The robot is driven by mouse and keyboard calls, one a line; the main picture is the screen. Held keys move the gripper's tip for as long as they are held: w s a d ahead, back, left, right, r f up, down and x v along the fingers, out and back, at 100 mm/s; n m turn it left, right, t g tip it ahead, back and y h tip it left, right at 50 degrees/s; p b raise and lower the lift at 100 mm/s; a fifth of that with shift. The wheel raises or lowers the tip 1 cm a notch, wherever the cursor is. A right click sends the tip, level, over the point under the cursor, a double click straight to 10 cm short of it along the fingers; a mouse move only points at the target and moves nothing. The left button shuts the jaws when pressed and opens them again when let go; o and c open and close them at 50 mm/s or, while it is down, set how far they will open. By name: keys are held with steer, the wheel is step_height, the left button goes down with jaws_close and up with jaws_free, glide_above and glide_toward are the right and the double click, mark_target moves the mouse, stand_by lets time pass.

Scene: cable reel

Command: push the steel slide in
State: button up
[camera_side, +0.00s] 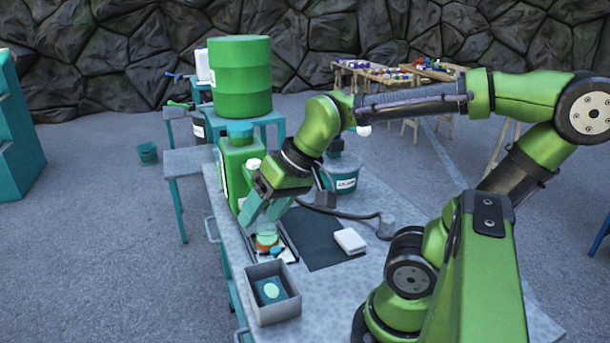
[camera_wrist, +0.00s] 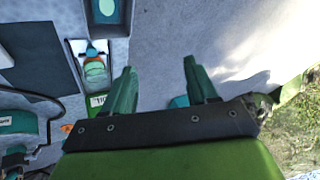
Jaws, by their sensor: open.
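My gripper (camera_side: 263,208) points down over the near-left part of the workbench. In the wrist view my gripper (camera_wrist: 160,68) has its two fingers wide apart, with nothing between them but bench edge and floor. A small round orange-and-green piece (camera_side: 267,240), perhaps the reel, stands at a narrow tray (camera_side: 289,247) just below the fingers. In the wrist view the piece (camera_wrist: 95,72) sits in the pale-rimmed tray (camera_wrist: 74,48), left of the fingers. The steel slide cannot be told apart for sure; metal parts by the piece are too small.
A grey open box (camera_side: 290,308) with a pale green disc stands in front of the tray. A green canister (camera_side: 232,160) stands close behind my gripper. A teal bucket (camera_side: 342,176) and a cable lie further back.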

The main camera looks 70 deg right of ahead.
steer(key=w+d+f+m+g+h, duration=0.1)
steer(key=w+d+f+m+g, duration=0.15)
steer(key=w+d, duration=0.4)
steer(key=m+g+h, duration=0.1)
steer(key=m+g, duration=0.1)
steer(key=g, duration=0.1)
glide_above(275, 249)
step_height(275, 249, down, 17)
jaws_close()
